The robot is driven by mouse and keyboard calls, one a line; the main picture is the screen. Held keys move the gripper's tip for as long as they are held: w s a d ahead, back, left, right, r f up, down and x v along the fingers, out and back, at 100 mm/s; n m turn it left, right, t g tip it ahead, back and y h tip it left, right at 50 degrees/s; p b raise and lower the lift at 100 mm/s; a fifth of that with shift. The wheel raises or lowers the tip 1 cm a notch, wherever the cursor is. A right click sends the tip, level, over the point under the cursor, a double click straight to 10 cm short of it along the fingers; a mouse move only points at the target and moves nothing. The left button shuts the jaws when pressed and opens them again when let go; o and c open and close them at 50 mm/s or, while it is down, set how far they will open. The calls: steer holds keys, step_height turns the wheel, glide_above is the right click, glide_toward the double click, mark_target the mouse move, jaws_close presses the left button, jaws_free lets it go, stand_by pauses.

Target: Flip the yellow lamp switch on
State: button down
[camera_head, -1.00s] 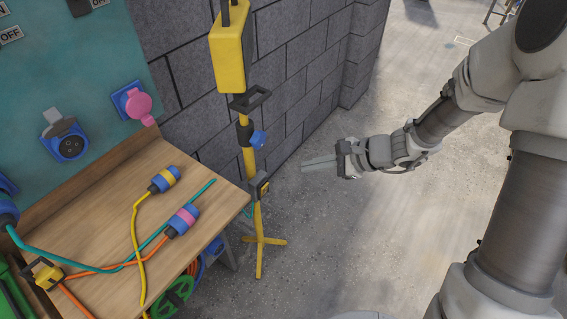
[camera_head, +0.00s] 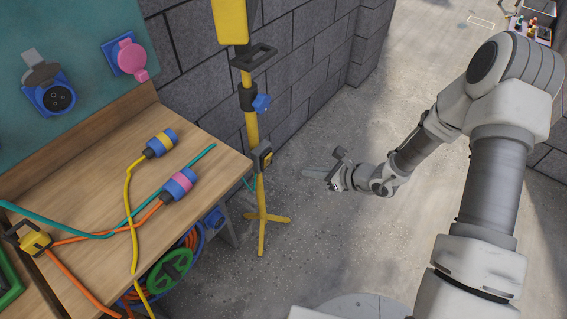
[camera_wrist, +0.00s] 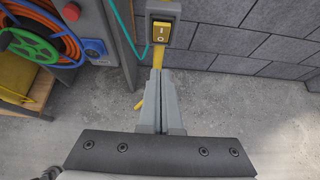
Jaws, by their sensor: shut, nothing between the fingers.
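The yellow lamp stand (camera_head: 261,205) stands upright on the floor, to the right of the workbench. A grey box with a yellow rocker switch is fixed low on its pole; in the head view the switch (camera_head: 266,158) is small. In the wrist view the yellow switch (camera_wrist: 161,32) shows its I and O marks, straight ahead and above my fingertips. My gripper (camera_head: 307,174) is shut and empty, to the right of the pole and apart from it in the head view. In the wrist view my gripper (camera_wrist: 159,72) hides part of the pole. I cannot tell which way the rocker is tipped.
The wooden workbench (camera_head: 95,190) at left holds yellow and orange cables with plugs. A grey block wall (camera_head: 310,65) stands behind the lamp. The floor right of the lamp is clear.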

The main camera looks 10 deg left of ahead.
mark_target(269, 159)
steer(key=b+x, duration=0.1)
steer(key=x, duration=0.3)
steer(key=r+b+x, duration=0.1)
steer(key=x, duration=0.3)
steer(key=a+b+x, duration=0.1)
steer(key=x, duration=0.3)
steer(key=shift+w+r, duration=0.2)
steer(key=shift+r, duration=0.2)
steer(key=shift+w+a+r, duration=0.15)
steer(key=shift+w+a, duration=0.05)
steer(key=shift+a, duration=0.35)
steer(key=shift+r, duration=0.1)
steer(key=shift+w+a+r+g+h+p, duration=0.15)
steer(key=shift+a+r+g+h+p, duration=0.25)
steer(key=shift+p, duration=0.45)
steer(key=shift+a+f, duration=0.1)
steer(key=shift+f, duration=0.2)
steer(key=shift+r, duration=0.1)
